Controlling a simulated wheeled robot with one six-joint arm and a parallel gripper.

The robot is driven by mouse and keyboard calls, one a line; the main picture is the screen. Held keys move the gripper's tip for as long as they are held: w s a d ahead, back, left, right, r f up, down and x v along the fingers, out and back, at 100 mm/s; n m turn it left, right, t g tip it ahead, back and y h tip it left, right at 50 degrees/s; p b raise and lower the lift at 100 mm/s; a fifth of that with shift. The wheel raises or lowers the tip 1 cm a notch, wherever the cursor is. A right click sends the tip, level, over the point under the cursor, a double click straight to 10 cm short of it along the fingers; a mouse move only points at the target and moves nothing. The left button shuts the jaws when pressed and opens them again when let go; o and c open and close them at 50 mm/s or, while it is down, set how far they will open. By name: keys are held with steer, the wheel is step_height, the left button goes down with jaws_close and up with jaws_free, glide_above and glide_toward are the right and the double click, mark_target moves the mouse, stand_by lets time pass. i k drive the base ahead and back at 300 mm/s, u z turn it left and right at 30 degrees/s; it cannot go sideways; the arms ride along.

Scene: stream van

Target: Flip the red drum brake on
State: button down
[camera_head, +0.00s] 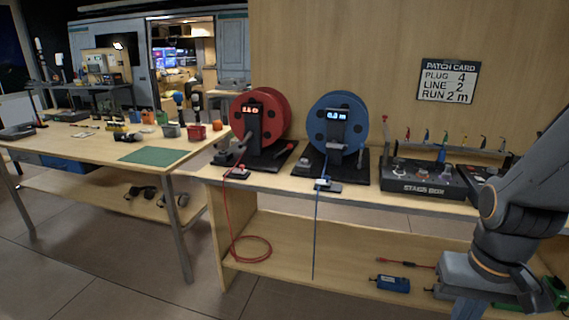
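The red drum (274,109) stands on a black base at the left end of the bench, with a small red-lit display on its dark upright. A short lever with a red tip (284,151) slants up to the right on its base and looks like its brake. A dark grey fitting (231,153) sits at the drum's front left; its details are too small to tell. A red cable (227,215) hangs from the front edge into a coil on the lower shelf. My arm shows at the right, away from the drum. My gripper's fingertips are not visible.
The blue drum (318,128) stands right of the red one, its blue cable hanging down. A stage box (425,189) with several coloured plugs is farther right. A patch card (448,81) hangs on the wall. A worktable (95,147) with a green mat is at left.

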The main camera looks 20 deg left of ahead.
mark_target(289, 147)
steer(key=u, duration=0.4)
steer(key=i, duration=1.25)
steer(key=z, duration=0.25)
